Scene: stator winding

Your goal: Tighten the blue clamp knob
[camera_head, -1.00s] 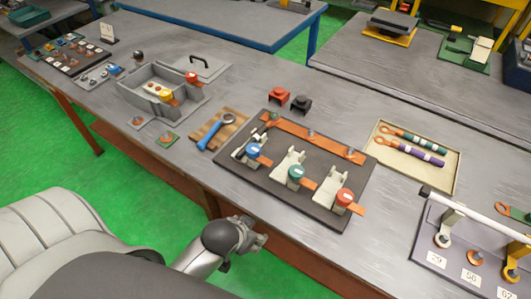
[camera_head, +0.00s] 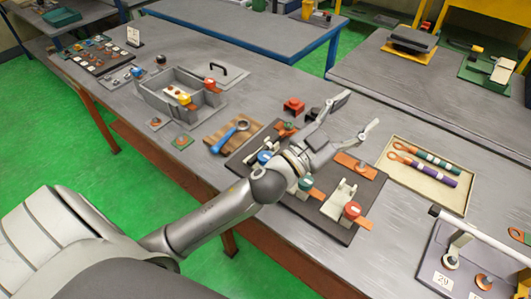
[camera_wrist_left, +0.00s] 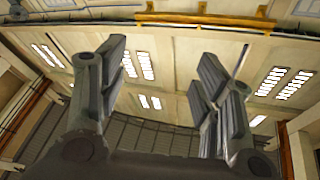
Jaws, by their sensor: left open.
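The blue clamp knob (camera_head: 264,157) sits at the left end of a dark fixture board (camera_head: 338,233) on the table, partly hidden behind my left arm. A green knob (camera_head: 305,184) and a red knob (camera_head: 352,210) stand on the same board to its right. My left gripper (camera_head: 358,114) is open and empty above the back of the board, beyond the blue knob, fingers pointing away to the upper right. In the left wrist view my open fingers (camera_wrist_left: 160,90) show against the ceiling, with nothing between them. My right gripper is out of view.
A blue-handled wrench (camera_head: 229,136) lies on a wooden block left of the board. A beige tray (camera_head: 458,199) with two banded rods is to the right. A grey open box (camera_head: 155,92) stands farther left.

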